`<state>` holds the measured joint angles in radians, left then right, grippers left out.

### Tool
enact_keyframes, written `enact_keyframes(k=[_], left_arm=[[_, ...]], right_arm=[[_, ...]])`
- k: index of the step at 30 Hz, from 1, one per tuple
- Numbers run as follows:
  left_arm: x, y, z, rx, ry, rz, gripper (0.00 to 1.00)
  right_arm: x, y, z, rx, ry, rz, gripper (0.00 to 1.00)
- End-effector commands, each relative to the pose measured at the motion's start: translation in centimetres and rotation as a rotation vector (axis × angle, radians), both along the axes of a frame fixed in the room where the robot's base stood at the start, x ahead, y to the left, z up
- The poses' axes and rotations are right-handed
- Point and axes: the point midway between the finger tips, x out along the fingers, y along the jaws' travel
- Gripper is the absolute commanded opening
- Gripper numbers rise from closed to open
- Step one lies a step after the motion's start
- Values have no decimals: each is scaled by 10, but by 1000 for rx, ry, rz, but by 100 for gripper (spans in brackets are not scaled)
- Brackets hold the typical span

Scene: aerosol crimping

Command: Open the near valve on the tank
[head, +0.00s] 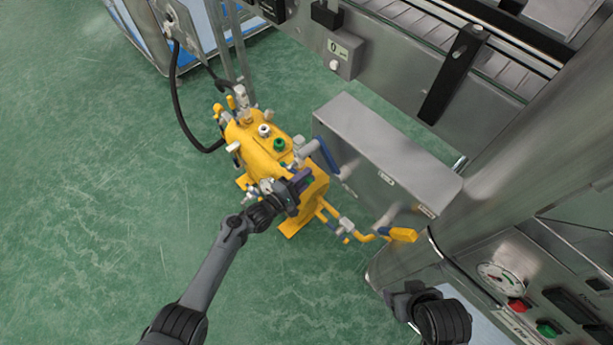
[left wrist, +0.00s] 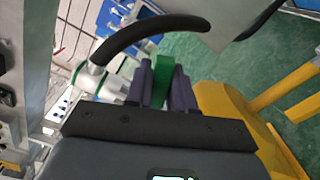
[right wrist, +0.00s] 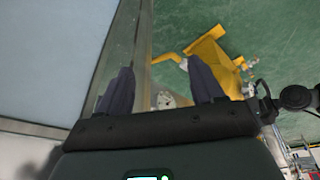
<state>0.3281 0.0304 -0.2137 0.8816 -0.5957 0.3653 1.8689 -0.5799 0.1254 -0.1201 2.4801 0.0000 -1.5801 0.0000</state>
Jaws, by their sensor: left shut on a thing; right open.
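The yellow tank (head: 245,136) stands on the green floor, with several valves and fittings on it. A green knob (head: 279,144) and a white knob (head: 264,130) sit on its top. My left gripper (head: 302,182) is at the tank's near end. In the left wrist view its fingers are shut on a green valve handle (left wrist: 163,88), with the yellow tank body (left wrist: 222,112) just right. In the head view the gripper hides most of this handle. My right gripper (right wrist: 160,92) is open and empty, low on the right in the head view, apart from the tank.
A grey metal box (head: 385,150) stands right of the tank. A black hose (head: 178,105) runs down to the tank's left side. A gauge panel (head: 500,279) is at lower right. The floor at left is clear.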

Motion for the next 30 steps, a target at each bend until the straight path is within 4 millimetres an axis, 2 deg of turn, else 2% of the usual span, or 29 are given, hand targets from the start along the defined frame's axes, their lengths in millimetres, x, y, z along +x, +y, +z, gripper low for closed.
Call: enact_keyframes(k=[1,9,26,27,30], left_arm=[[1,0,7,-25,20,1,0],[5,5,14,-117,106,0,0],[6,6,14,-147,134,0,0],[6,6,14,-147,134,0,24],[6,6,14,-146,134,0,40]], right_arm=[[0,0,7,0,0,0,67],[0,0,18,0,0,0,67],[0,2,20,9,0,-6,67],[0,2,20,9,0,-6,67],[0,2,20,9,0,-5,67]])
